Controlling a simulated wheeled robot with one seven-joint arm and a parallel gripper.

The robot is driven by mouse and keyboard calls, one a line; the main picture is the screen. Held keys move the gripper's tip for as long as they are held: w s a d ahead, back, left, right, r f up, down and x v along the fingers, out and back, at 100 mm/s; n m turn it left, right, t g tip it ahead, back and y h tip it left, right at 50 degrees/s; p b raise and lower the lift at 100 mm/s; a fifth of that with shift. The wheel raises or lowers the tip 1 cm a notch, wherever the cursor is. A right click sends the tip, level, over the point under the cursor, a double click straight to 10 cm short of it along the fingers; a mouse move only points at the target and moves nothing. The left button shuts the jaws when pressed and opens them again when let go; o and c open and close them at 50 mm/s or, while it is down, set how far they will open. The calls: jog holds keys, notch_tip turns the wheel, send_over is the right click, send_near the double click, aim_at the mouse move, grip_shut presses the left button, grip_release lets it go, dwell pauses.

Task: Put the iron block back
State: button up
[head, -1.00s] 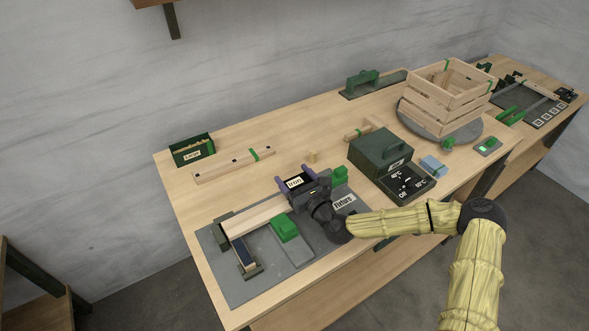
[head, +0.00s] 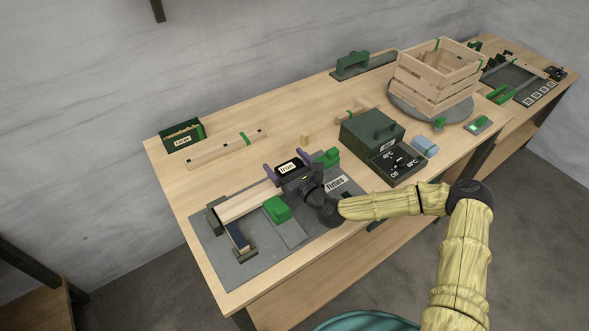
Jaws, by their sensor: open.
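The iron block (head: 290,167) is dark, with a white "Iron" label on top. It sits low at the back of the grey fixture board (head: 236,271), by the right end of a pale wooden slat (head: 246,202). My gripper (head: 286,162) is open, with one purple finger on each side of the block. The gap at each finger is too small to judge contact. The dark gripper body hides the block's near side and part of the board. A "Fixture" label (head: 335,183) lies just right of it.
Green clamps stand on the board, one in front of the slat (head: 277,209) and one right of the block (head: 327,158). A dark green box with a dial panel (head: 372,132) stands to the right. A slatted crate (head: 433,82) is farther back.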

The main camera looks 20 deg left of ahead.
jog(key=shift+r, duration=0.1)
jog(key=shift+s+d+f, duration=0.15)
jog(key=shift+d+f, duration=0.05)
jog(key=shift+r+b+v, duration=0.2)
jog(key=shift+b+v, duration=0.4)
jog(key=shift+v, duration=3.65)
jog(key=shift+r+b+v, duration=0.15)
jog(key=shift+b+v, duration=0.4)
jog(key=shift+v, duration=3.7)
jog(key=shift+s+a, duration=0.15)
jog(key=shift+f, duration=0.1)
